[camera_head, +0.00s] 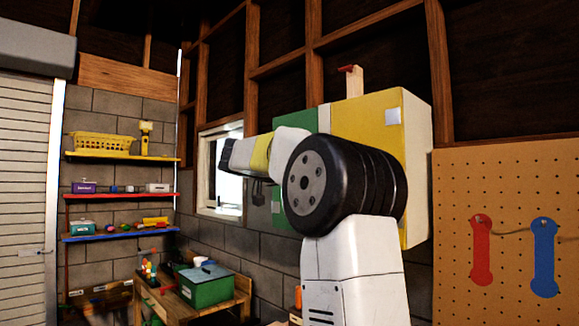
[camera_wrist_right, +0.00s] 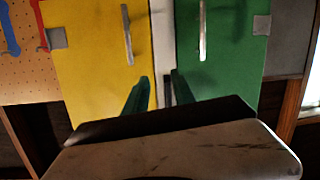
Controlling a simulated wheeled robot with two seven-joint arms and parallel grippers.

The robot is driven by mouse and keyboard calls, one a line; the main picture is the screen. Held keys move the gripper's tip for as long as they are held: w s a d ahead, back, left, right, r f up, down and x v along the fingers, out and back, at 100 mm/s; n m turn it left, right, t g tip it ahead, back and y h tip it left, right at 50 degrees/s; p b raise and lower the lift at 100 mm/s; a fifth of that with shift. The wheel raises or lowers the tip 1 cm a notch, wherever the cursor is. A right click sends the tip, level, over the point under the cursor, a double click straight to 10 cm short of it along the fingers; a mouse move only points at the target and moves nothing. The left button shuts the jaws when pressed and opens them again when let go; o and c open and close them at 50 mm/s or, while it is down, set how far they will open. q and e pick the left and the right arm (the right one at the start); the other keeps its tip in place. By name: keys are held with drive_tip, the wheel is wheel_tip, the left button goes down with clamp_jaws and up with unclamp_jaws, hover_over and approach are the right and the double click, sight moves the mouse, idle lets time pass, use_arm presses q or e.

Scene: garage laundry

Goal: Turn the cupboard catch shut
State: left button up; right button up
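The cupboard has a yellow door (camera_head: 365,118) and a green door (camera_head: 297,122). My arm hides much of its front in the head view. In the right wrist view, which is upside down, the yellow door (camera_wrist_right: 90,60) and green door (camera_wrist_right: 228,60) flank a pale strip (camera_wrist_right: 163,40). Each has a long pale handle. My right gripper (camera_wrist_right: 159,92) shows two dark green fingers apart, in front of the strip. A small dark piece (camera_wrist_right: 167,92) shows between them; I cannot tell whether it is the catch or is touched. My left gripper is out of view.
A red-tipped wooden piece (camera_head: 352,82) stands at the cupboard's top. A pegboard (camera_head: 505,200) with red and blue pieces hangs to the right. A window (camera_head: 222,170), loaded shelves (camera_head: 120,195) and a workbench with a green box (camera_head: 205,285) are to the left.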

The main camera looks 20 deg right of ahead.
wheel_tip(320, 180, up, 6)
drive_tip(key=w+f+m+h, duration=0.1)
drive_tip(key=w+m+h, duration=0.1)
drive_tip(key=m+h, duration=0.1)
drive_tip(key=x, duration=0.7)
drive_tip(key=shift+w+r, duration=0.25)
drive_tip(key=shift+d, duration=0.1)
clamp_jaws()
